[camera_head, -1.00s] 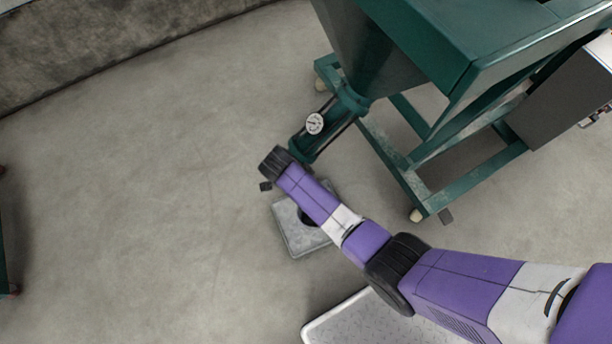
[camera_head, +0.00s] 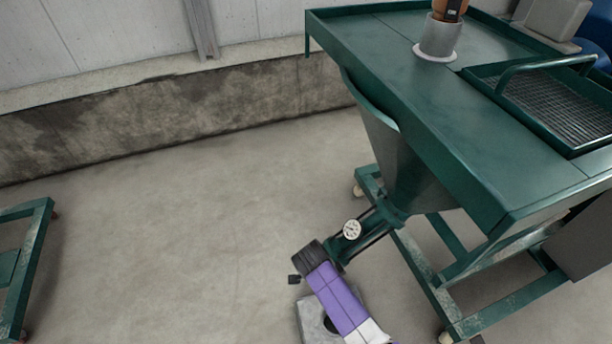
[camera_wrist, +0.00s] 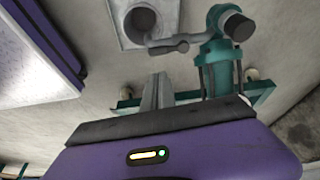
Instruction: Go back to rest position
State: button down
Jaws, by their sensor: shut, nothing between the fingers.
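My gripper (camera_wrist: 157,92) shows in the wrist view as two grey fingers close together, shut with nothing between them. They are near the green outlet pipe (camera_wrist: 216,62), which has a dark round end and a grey lever (camera_wrist: 168,46) beside it. I cannot tell whether the fingers touch the lever. In the head view my purple arm reaches down beside the pipe and gauge (camera_head: 352,229) of the green machine (camera_head: 440,110). The fingers cannot be made out there.
A grey block with a round hole (camera_head: 310,322) lies on the floor under my arm. A grey holder (camera_head: 438,38) with an orange item and a mesh tray (camera_head: 550,105) are on the machine. A green frame (camera_head: 38,250) stands at left. The floor between is clear.

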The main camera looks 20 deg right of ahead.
jog(key=w+a+r+n+t+y, duration=0.25)
jog(key=w+r+n+t, duration=0.3)
jog(key=w, duration=0.35)
notch_tip(320, 180, up, 5)
jog(key=s+a+n+t+p, duration=0.1)
jog(key=a+n+t+p, duration=0.1)
jog(key=n+t, duration=0.25)
jog(key=s+d+r+n+t+p, duration=0.1)
jog(key=s+r+n+t+p, duration=0.1)
jog(key=s+r, duration=1.6)
jog(key=s+d+r+n+t+y+p, duration=0.1)
jog(key=s+r+n+p, duration=0.4)
jog(key=s+r, duration=1.3)
jog(key=shift+s+d+r+t+p, duration=0.2)
jog(key=shift+d+t+p, duration=0.55)
jog(key=shift+p, duration=0.25)
